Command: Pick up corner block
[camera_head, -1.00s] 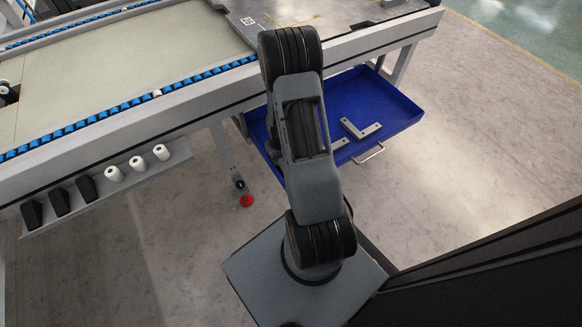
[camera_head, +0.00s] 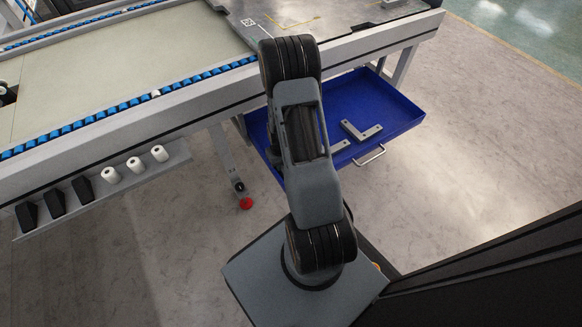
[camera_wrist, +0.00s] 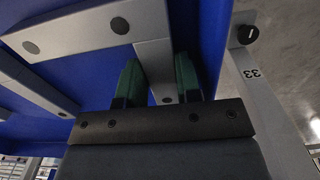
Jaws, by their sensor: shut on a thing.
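In the wrist view, a grey L-shaped corner block (camera_wrist: 85,27) with dark round holes lies over the blue drawer. My gripper (camera_wrist: 160,75) has two green fingers, one on each side of one leg of this block, and is shut on it. In the head view the gripper is hidden behind my arm. An L-shaped block (camera_head: 361,131) lies in the blue drawer (camera_head: 393,110), right of my arm. Part of another grey block (camera_head: 339,147) shows beside the arm. I cannot tell which of these the gripper holds.
Another grey bar (camera_wrist: 30,82) lies at the left in the wrist view. The drawer has raised walls and a front handle (camera_head: 369,155), and sits under the workbench (camera_head: 350,45). A bench leg (camera_head: 228,160) stands left of it. The floor at right is clear.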

